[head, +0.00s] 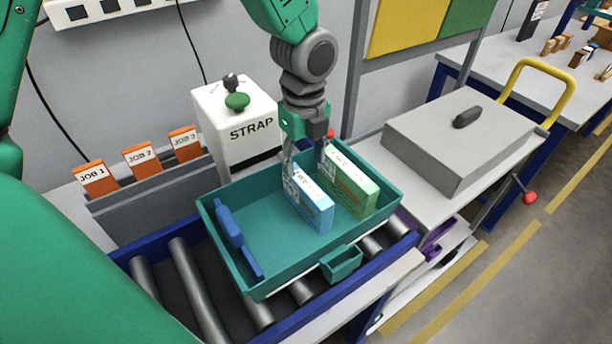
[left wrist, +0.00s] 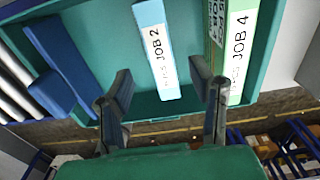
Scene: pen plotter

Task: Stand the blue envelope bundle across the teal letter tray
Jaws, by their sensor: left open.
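The blue envelope bundle (head: 312,205), with a white label, stands on edge inside the teal letter tray (head: 262,283), in its right half. In the left wrist view the bundle (left wrist: 155,45) reads JOB 2. My left gripper (head: 308,158) is open at the bundle's far end. In the left wrist view its fingers (left wrist: 163,95) lie apart, one toward each side of the bundle, with visible gaps. A green bundle (head: 350,182) stands right of the blue one; its label reads JOB 4 in the left wrist view, close to the right finger. My right gripper is not in view.
A blue divider (head: 235,238) is at the tray's left. The tray sits on a roller conveyor (head: 195,285). Behind are a STRAP machine (head: 236,130) and orange JOB folders (head: 142,160) in a grey rack. A grey box (head: 458,138) is right.

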